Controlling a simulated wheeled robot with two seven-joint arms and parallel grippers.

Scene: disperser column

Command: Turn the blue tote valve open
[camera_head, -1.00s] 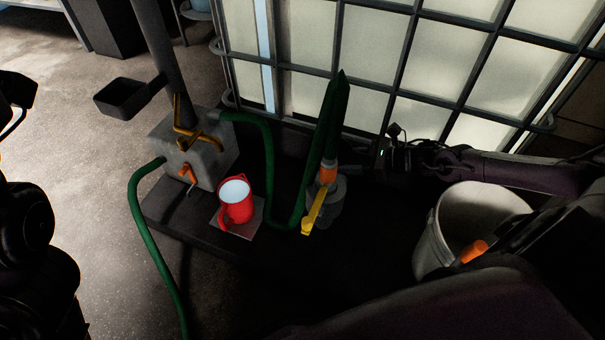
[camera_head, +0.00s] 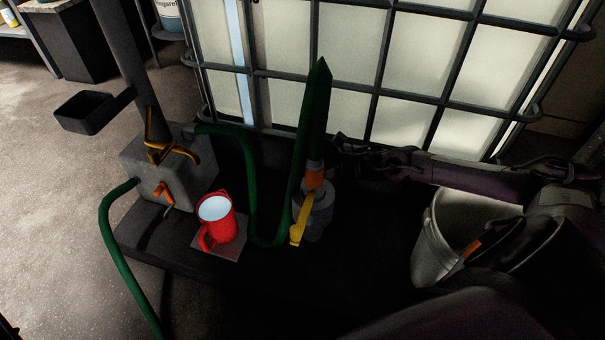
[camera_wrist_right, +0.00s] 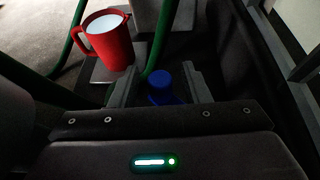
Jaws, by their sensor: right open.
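A blue round knob or handle (camera_wrist_right: 162,88) shows in the right wrist view, low and dark, between the two fingers of my right gripper (camera_wrist_right: 161,84). The fingers are open and stand apart on both sides of it. I cannot tell whether they touch it. In the head view my right arm comes in from the right, and its gripper (camera_head: 338,158) is a dark shape beside the hose fitting, in front of the caged white tote (camera_head: 410,125). The blue part does not show clearly there. My left gripper is out of view.
A red jug (camera_head: 221,222) stands on a small plate on the dark platform. A grey block (camera_head: 175,180) stands left, a white bucket (camera_head: 440,240) right.

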